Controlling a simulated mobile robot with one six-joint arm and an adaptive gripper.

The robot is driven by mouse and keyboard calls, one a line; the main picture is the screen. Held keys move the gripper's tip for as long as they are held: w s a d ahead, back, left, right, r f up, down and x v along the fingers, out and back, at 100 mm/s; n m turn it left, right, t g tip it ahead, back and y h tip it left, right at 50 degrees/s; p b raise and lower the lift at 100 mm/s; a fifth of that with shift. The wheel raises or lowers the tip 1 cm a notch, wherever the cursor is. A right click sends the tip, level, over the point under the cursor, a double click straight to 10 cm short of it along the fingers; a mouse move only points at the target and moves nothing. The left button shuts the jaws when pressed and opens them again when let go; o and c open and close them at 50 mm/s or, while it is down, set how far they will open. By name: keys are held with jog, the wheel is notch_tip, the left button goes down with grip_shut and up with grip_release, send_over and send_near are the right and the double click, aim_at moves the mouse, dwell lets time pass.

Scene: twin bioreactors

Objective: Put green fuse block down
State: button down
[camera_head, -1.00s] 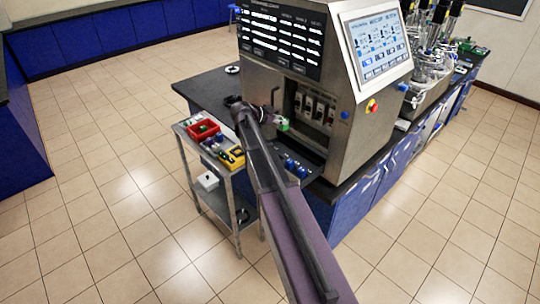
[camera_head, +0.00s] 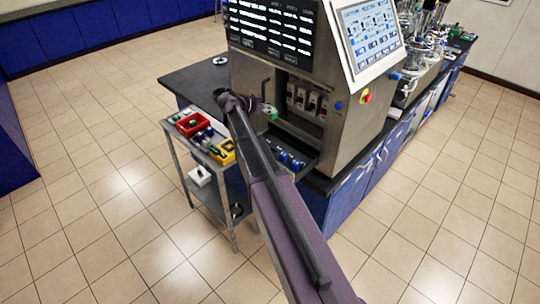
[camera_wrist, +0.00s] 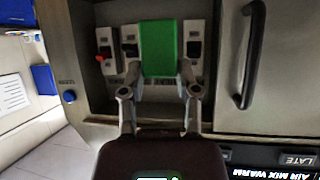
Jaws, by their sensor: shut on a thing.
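The green fuse block (camera_wrist: 161,48) is between the fingertips of my gripper (camera_wrist: 159,92) in the wrist view. My gripper is shut on it and holds it in front of the open bay (camera_wrist: 95,95) of the machine. In the head view the green block (camera_head: 271,112) shows small at the end of my arm, beside the bay opening. My gripper (camera_head: 262,108) is partly hidden there by my own arm. Several pale switch modules (camera_wrist: 195,45) stand in the bay behind the block. The block covers part of that row.
A grey cart (camera_head: 215,170) stands left of the machine, with a red bin (camera_head: 187,127) and a yellow bin (camera_head: 229,158) on top. A door handle (camera_wrist: 252,55) juts out beside the bay. Blue-topped items lie on a dark tray (camera_head: 308,164) below the bay.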

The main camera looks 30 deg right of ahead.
notch_tip(320, 180, down, 8)
jog(key=n+t+b, duration=0.2)
jog(key=b, duration=0.5)
jog(key=shift+r, duration=0.15)
notch_tip(320, 180, down, 6)
jog(key=b, duration=0.6)
jog(key=shift+f+b, duration=0.2)
jog(key=shift+b, duration=0.1)
jog(key=shift+f+b, duration=1.8)
jog(key=shift+b, duration=0.05)
jog(key=shift+f, duration=0.2)
